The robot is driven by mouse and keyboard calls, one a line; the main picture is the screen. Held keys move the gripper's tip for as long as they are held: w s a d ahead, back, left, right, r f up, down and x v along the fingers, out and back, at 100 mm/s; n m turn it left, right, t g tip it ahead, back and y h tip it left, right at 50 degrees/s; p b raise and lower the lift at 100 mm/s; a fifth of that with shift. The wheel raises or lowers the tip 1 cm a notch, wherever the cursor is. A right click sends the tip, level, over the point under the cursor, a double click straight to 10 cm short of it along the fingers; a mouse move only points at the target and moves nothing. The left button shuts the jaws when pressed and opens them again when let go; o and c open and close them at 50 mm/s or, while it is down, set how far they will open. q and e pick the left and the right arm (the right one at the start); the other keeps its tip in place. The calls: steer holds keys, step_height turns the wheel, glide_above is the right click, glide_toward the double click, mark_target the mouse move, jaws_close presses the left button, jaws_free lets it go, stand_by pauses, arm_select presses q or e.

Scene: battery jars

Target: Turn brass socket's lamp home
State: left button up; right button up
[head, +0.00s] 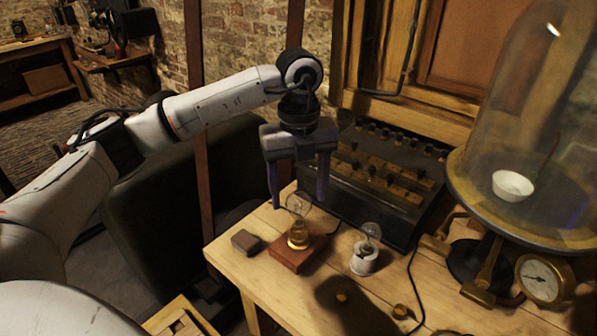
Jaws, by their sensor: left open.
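The brass socket (298,240) stands on a square reddish wooden block (293,258) near the left end of the table. A clear glass lamp (298,204) sits upright in it; whether it is fully seated I cannot tell. My left gripper (298,203) points down over this lamp, jaws apart. The fingers appear on either side of the bulb's top, and I see no clear contact. A second clear lamp (371,232) stands in a white socket (363,258) to the right. My right gripper is out of view.
A small dark block (246,242) lies left of the brass socket. A black box with brass terminals (385,180) stands behind. A glass bell jar (530,130) on a stand and a gauge (538,280) are at right. A cable crosses the wooden table (262,283).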

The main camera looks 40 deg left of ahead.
arm_select(q)
steer(key=shift+f, duration=0.5)
steer(key=shift+c, duration=0.3)
steer(key=c, duration=1.2)
steer(key=m, duration=0.5)
steer(key=shift+m, duration=0.8)
steer(key=m, duration=0.3)
steer(key=shift+b, duration=0.35)
steer(key=m, duration=0.3)
steer(key=shift+m, duration=0.3)
